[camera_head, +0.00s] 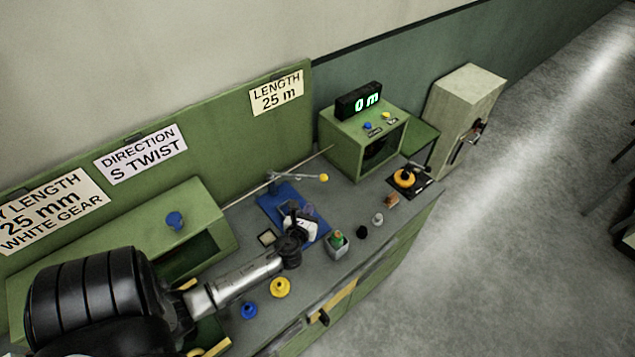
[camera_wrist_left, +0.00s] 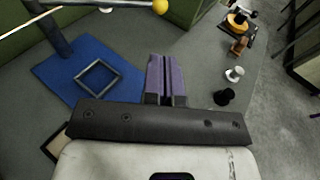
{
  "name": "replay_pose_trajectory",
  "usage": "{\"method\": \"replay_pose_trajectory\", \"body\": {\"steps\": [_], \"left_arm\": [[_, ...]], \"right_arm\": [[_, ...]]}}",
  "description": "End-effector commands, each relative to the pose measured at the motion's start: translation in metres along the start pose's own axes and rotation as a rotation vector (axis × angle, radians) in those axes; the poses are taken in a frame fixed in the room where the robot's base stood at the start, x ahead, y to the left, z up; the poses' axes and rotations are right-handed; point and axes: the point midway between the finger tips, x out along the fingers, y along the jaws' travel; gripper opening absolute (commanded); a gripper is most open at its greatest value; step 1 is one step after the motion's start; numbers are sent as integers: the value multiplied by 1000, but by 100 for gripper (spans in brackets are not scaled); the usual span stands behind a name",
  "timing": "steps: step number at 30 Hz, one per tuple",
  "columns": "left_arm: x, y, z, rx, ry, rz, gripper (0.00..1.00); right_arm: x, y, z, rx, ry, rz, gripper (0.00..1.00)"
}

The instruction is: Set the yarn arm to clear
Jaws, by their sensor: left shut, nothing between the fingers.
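The yarn arm (camera_head: 298,177) is a thin grey lever with a yellow ball at its right end. It stands on a post at the back of a blue plate (camera_head: 272,208) on the bench. In the left wrist view the yellow ball (camera_wrist_left: 160,6) is at the top edge, and the post (camera_wrist_left: 55,35) is at the upper left. My left gripper (camera_head: 310,211) is over the right part of the blue plate, on the bench-front side of the lever and apart from it. Its purple fingers (camera_wrist_left: 167,75) are together with nothing between them. I see no marking for clear.
A green box with a display reading 0 m (camera_head: 367,101) stands behind, to the right. An orange spool (camera_head: 404,179) sits on a black base. A small grey cup (camera_head: 338,245), a black knob (camera_head: 362,232) and a white spool (camera_head: 377,219) stand along the bench front.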

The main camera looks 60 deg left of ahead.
Motion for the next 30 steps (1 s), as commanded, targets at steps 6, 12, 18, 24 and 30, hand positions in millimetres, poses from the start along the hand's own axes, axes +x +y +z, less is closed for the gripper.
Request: {"method": "replay_pose_trajectory", "body": {"steps": [6, 12, 18, 24, 30], "left_arm": [[38, 0, 1, 0, -2, 3, 0], [76, 0, 0, -2, -1, 4, 0], [106, 0, 0, -2, -1, 3, 0], [124, 0, 0, -2, 0, 3, 0], [131, 1, 0, -2, 0, 3, 0]], "right_arm": [[1, 0, 2, -2, -4, 1, 43], [4, 0, 3, -1, -2, 0, 43], [7, -1, 3, 3, 0, -3, 43], [10, -2, 3, 7, 2, -5, 43], [11, -3, 3, 8, 3, -6, 43]]}}
